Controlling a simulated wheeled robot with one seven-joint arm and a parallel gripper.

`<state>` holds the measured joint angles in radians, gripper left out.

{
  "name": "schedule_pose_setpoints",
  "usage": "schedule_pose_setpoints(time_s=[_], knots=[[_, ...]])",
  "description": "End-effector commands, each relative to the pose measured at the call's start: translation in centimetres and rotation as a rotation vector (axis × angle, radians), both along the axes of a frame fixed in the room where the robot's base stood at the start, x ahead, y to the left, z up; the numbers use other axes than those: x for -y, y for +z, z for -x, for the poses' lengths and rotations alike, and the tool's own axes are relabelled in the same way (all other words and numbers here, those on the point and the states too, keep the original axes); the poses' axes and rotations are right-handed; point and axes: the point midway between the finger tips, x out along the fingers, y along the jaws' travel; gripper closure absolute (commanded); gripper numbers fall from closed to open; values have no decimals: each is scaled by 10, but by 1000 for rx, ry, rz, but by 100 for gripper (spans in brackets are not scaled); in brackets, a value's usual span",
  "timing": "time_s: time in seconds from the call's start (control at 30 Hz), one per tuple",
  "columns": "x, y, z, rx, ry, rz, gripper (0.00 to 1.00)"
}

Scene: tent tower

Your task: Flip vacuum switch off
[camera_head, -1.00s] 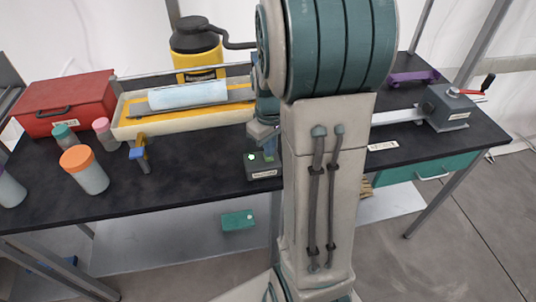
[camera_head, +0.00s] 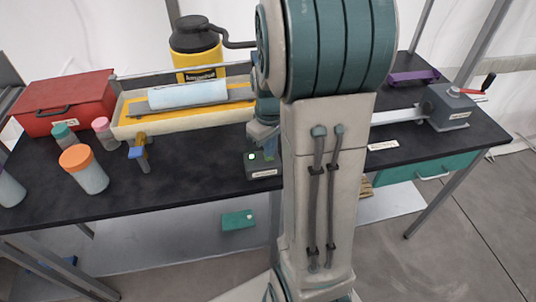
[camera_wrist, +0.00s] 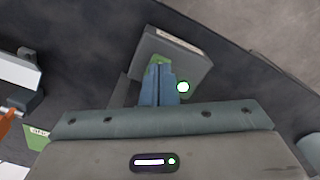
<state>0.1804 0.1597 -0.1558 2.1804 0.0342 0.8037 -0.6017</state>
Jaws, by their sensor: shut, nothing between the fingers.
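The switch box (camera_head: 263,171) is a small dark box with a pale label, standing near the front edge of the black table. A bright green light (camera_head: 250,156) glows on its top. In the wrist view the box (camera_wrist: 190,62) lies just past my fingertips, with the round light (camera_wrist: 183,87) right of them. My gripper (camera_wrist: 159,82) is shut and empty, with its blue fingers pointing down over the box top. A green part (camera_wrist: 160,60) shows at the fingertips; whether they touch it I cannot tell. My arm hides the box's right side in the head view.
A yellow canister (camera_head: 197,62) with a black lid and hose stands behind a yellow-lined tray (camera_head: 128,128). A red toolbox (camera_head: 65,102) and several jars, one orange-lidded (camera_head: 84,170), stand left. A grey crank device (camera_head: 447,108) is at right.

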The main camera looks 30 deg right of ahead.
Motion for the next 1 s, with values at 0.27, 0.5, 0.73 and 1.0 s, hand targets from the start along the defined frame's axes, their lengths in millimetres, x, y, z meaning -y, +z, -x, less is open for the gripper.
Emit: schedule_pose_setpoints(time_s=[0.27, 0.5, 0.73, 1.0], knots=[[0, -5, 0, 0, 0, 0, 100], [0, -9, 0, 0, 0, 0, 100], [0, -12, 0, 0, 0, 0, 100], [0, -14, 0, 0, 0, 0, 100]])
